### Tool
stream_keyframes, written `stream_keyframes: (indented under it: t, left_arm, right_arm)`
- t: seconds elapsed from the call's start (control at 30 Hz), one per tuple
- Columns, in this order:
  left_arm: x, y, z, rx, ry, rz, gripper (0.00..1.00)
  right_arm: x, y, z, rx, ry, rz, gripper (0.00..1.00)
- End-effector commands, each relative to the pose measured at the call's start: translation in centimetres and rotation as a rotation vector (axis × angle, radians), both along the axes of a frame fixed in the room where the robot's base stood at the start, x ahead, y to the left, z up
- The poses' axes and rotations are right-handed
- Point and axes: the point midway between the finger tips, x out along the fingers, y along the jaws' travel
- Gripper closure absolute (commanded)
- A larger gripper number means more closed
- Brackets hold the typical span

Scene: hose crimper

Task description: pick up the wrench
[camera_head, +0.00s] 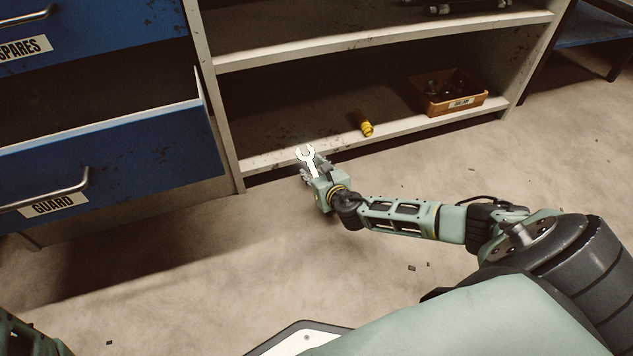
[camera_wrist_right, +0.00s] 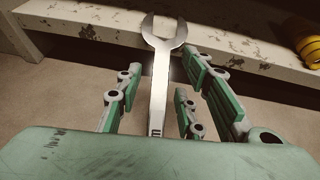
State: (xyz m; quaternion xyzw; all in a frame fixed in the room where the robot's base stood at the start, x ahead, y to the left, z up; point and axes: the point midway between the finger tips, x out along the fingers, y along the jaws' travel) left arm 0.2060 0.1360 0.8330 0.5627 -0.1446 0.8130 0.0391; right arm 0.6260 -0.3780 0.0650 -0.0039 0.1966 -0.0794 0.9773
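The pale metal wrench (camera_head: 312,162) is at my right gripper (camera_head: 308,167), in front of the lower shelf's edge. In the right wrist view the wrench (camera_wrist_right: 160,85) points away from the palm, its open jaw over the shelf lip. Its handle runs between the fingers of the right gripper (camera_wrist_right: 158,90), and its near end meets the palm's edge. My left gripper is out of view.
A yellow cylindrical thing (camera_head: 364,124) lies on the lower shelf (camera_head: 410,123), right of my right gripper. A labelled tan bin (camera_head: 452,105) with dark parts stands farther right. An open blue drawer marked GUARD (camera_head: 130,160) juts out at left. The floor in front is mostly clear.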

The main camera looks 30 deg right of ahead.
Motion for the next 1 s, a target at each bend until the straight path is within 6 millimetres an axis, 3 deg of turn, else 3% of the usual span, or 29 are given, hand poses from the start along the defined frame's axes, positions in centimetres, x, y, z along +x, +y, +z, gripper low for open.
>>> stream_keyframes:
  t: [0.17, 0.57, 1.0]
  left_arm:
    - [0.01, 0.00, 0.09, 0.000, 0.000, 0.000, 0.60]
    - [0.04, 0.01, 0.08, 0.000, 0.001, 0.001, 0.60]
    - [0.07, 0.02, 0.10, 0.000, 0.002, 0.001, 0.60]
  right_arm:
    - [-0.01, 0.02, 0.06, 0.000, 0.000, 0.000, 0.65]
    - [-0.03, 0.04, 0.05, 0.000, 0.000, 0.000, 1.00]
    - [0.00, -0.05, 0.12, 0.000, -0.001, -0.001, 1.00]
